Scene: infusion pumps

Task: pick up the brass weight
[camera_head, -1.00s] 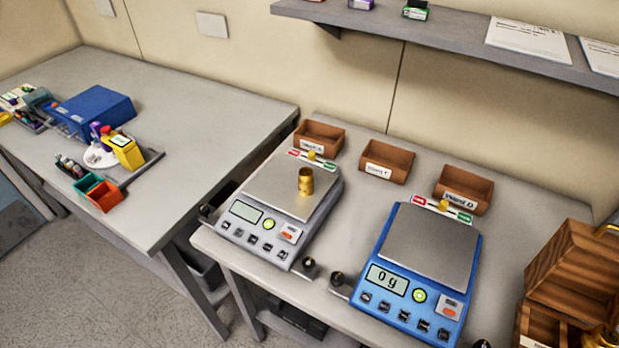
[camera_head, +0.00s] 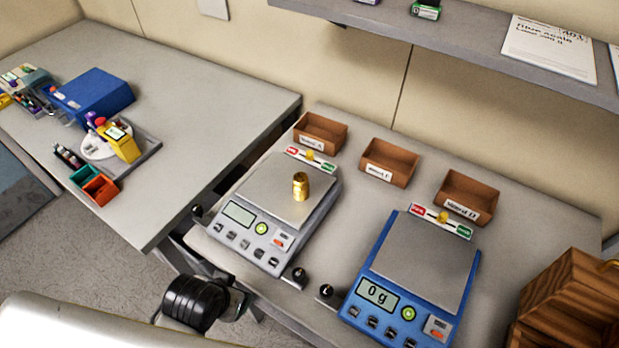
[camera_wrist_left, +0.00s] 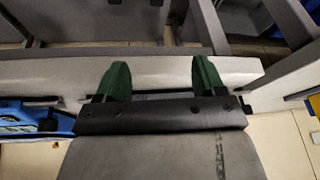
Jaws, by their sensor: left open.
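The brass weight (camera_head: 300,186) is a small gold cylinder standing on the metal pan of the grey scale (camera_head: 262,205). It does not show in the left wrist view. My left arm comes in at the lower left of the head view, its dark wrist in front of the table's front edge, below the grey scale and well apart from the weight. In the left wrist view my left gripper (camera_wrist_left: 155,78) has two green fingers spread wide with nothing between them. My right gripper is not in view.
A blue scale (camera_head: 422,265) reading 0 g stands right of the grey one. Three brown bins (camera_head: 390,162) line the back. A wooden box (camera_head: 570,300) stands at the right. A shelf (camera_head: 470,50) overhangs the back. The side table (camera_head: 200,110) is at the left.

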